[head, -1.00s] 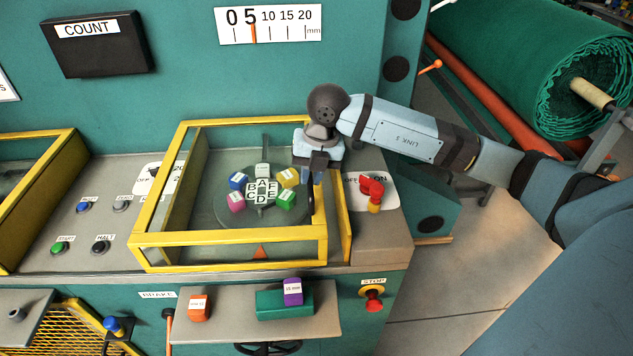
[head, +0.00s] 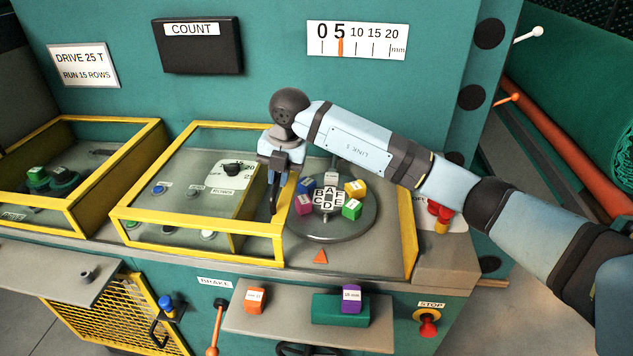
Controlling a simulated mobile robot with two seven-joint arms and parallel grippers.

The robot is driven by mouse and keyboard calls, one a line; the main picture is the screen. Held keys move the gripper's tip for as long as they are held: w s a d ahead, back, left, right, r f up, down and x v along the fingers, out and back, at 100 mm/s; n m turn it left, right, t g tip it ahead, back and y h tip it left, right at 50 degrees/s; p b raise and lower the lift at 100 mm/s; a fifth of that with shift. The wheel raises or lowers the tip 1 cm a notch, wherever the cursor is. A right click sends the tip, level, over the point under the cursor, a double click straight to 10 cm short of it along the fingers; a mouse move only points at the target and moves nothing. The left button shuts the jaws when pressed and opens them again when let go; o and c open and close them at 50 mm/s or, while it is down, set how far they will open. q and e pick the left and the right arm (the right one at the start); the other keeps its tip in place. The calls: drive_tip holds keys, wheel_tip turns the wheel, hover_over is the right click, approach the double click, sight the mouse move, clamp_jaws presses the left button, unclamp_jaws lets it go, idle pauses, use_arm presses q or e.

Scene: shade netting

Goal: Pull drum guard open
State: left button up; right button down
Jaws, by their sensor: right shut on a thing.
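The drum guard (head: 183,239) is a clear box with a yellow frame on the grey console. It now stands left of the drum (head: 333,229), over several buttons and a black knob. The drum is a grey disc carrying coloured blocks around white lettered tiles, and it is uncovered. My right gripper (head: 273,200) is at the guard's right edge, shut on a dark upright handle there; its fingertips are partly hidden. My left gripper is not in view.
A second yellow-framed guard (head: 88,208) stands close at the left. Below are a shelf (head: 250,322) with orange, purple and green blocks, and a red stop button (head: 428,328).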

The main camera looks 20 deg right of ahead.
drive_tip(key=w+a, duration=0.1)
drive_tip(key=a, duration=0.1)
drive_tip(key=w+a, duration=0.1)
drive_tip(key=a, duration=0.1)
drive_tip(key=shift+w+a+b, duration=0.1)
drive_tip(key=shift+w+b, duration=0.2)
drive_tip(key=shift+w, duration=0.05)
drive_tip(key=shift+w+a, duration=0.15)
drive_tip(key=shift+a, duration=0.05)
drive_tip(key=c, duration=1.1)
unclamp_jaws()
drive_tip(key=r, duration=0.4)
drive_tip(key=s+d+r+b, duration=0.1)
drive_tip(key=r, duration=0.4)
drive_tip(key=d+r, duration=0.1)
drive_tip(key=r, duration=0.3)
drive_tip(key=shift+s+d+r, duration=0.2)
drive_tip(key=shift+s+r, duration=0.05)
drive_tip(key=shift+r, duration=0.05)
